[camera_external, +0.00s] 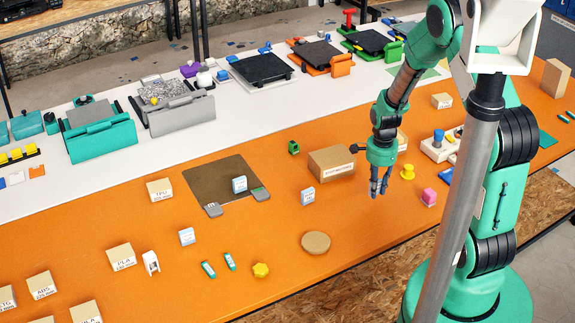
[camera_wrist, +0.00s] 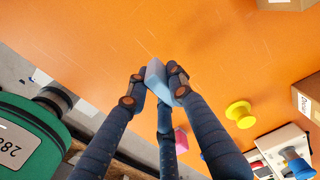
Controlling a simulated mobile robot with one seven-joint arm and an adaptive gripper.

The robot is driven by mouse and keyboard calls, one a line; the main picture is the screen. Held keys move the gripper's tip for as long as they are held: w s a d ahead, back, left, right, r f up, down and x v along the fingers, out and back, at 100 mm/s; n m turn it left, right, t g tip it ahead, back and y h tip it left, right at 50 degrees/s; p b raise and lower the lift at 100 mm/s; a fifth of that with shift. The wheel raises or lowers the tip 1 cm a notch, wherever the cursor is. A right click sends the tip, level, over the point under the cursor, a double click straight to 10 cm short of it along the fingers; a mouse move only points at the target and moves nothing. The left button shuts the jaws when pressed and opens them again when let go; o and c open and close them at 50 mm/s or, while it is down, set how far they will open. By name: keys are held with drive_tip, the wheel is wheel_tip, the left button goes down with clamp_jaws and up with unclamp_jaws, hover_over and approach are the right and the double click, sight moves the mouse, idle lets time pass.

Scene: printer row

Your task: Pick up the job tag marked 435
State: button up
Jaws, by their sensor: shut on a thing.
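My gripper (camera_external: 379,189) hangs over the right part of the orange table, fingers pointing down. In the wrist view my gripper (camera_wrist: 160,85) is shut on a light blue tag (camera_wrist: 163,84), held between the dark fingers. No number shows on its visible faces, so I cannot tell its mark. Three small pale blue-and-white tags stand on the table: one tag (camera_external: 239,184) on the brown mat, another tag (camera_external: 308,196) right of the mat, and a third tag (camera_external: 187,236) in front of it. Their numbers are too small to read.
A cardboard box (camera_external: 331,163) stands left of my gripper. A yellow knob (camera_external: 407,172) and a pink block (camera_external: 429,197) are to its right. A round tan disc (camera_external: 316,242) lies toward the front edge. The table between the disc and my gripper is clear.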

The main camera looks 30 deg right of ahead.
drive_tip(key=s+a, duration=0.1)
drive_tip(key=s, duration=0.3)
drive_tip(key=s+a+p, duration=0.1)
drive_tip(key=s, duration=0.3)
drive_tip(key=s+a+r, duration=0.1)
drive_tip(key=s, duration=0.3)
drive_tip(key=shift+s+r, duration=0.1)
drive_tip(key=shift+s, duration=0.15)
